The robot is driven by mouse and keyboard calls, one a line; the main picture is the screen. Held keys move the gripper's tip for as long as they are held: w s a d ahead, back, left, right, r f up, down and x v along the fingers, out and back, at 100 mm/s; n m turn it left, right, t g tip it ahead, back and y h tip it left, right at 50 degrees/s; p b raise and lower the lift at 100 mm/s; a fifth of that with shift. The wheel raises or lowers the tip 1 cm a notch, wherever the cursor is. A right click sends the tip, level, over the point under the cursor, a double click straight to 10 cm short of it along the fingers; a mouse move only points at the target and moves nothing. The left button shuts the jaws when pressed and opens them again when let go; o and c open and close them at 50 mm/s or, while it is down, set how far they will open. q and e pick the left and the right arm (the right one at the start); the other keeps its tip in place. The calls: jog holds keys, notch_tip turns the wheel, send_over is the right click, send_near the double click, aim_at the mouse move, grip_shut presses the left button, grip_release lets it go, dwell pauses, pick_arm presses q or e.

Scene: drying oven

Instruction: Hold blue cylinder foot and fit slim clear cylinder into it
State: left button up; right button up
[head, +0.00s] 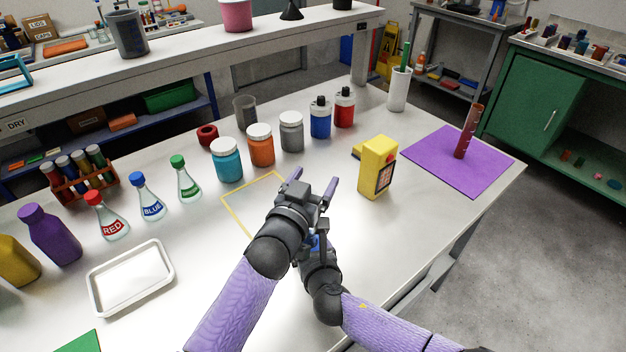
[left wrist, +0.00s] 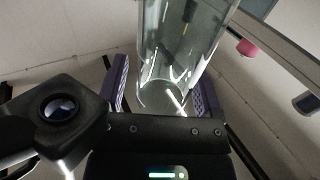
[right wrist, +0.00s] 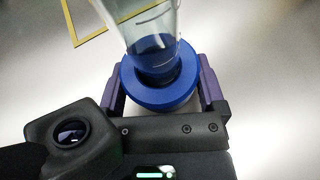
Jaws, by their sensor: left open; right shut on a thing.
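The blue cylinder foot (right wrist: 127,92) is a round blue ring, held between the fingers of my right gripper (right wrist: 163,93), which is shut on it. In the head view only a bit of the foot's blue (head: 314,242) shows between my arms. The slim clear cylinder (right wrist: 148,18) stands up from the foot, its lower end appearing inside the ring's opening. In the left wrist view the clear cylinder (left wrist: 180,45) is between the spread fingers of my left gripper (head: 312,180), which is open. The cylinder is hard to make out in the head view.
A yellow outline (head: 233,208) lies on the table just beyond my grippers. A yellow device (head: 376,168) stands to the right, before a purple mat (head: 432,155) with a red cylinder (head: 468,132). Several jars stand behind. A white tray (head: 131,278) lies left.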

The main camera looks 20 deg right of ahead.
pick_arm(q)
jog(key=shift+s+a+f, duration=0.1)
jog(key=shift+f, duration=0.05)
jog(key=shift+s+a, duration=0.25)
jog(key=shift+a, duration=0.05)
jog(key=v, duration=1.1)
pick_arm(e)
jog(key=o, duration=0.9)
